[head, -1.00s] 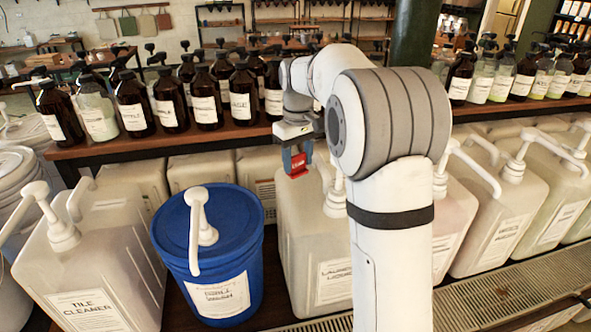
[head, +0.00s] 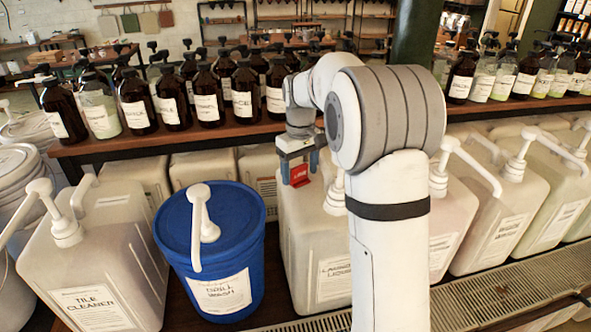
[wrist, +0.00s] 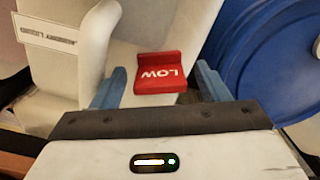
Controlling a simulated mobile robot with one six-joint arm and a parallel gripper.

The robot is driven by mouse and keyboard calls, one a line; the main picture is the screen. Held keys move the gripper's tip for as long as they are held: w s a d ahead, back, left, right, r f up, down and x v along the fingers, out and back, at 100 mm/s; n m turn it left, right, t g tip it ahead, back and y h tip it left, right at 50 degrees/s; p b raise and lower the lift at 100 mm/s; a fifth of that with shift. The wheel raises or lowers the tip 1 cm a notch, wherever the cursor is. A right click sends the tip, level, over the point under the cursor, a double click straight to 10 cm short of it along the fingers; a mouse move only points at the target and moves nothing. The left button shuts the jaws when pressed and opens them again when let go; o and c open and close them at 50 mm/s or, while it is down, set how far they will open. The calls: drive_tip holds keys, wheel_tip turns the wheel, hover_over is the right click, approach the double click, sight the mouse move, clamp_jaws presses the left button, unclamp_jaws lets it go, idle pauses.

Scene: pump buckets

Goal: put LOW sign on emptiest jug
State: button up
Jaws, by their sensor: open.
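The red LOW sign (head: 300,175) sits on the flat top of the white laundry liquid jug (head: 304,245), beside its pump. In the wrist view the sign (wrist: 160,74) has a flat base and a raised back edge. My gripper (head: 300,167) is open around the sign. The wrist view shows its blue fingers (wrist: 161,84) apart on either side, with a gap to the sign on both. Part of the laundry jug is hidden behind my arm. Other white jugs stand nearby, including tile cleaner (head: 95,260). The jugs' fill levels are hard to tell.
The blue bucket (head: 209,280) with a white pump stands just left of the laundry jug. A wooden shelf (head: 140,145) with brown pump bottles (head: 206,96) runs close behind my gripper. More jugs (head: 520,205) stand at right. A metal grating (head: 500,297) lies in front.

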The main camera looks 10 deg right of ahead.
sight(300, 167)
wheel_tip(300, 167, up, 12)
drive_tip(key=shift+r+b, duration=0.15)
drive_tip(key=shift+b, duration=0.25)
idle(0.3)
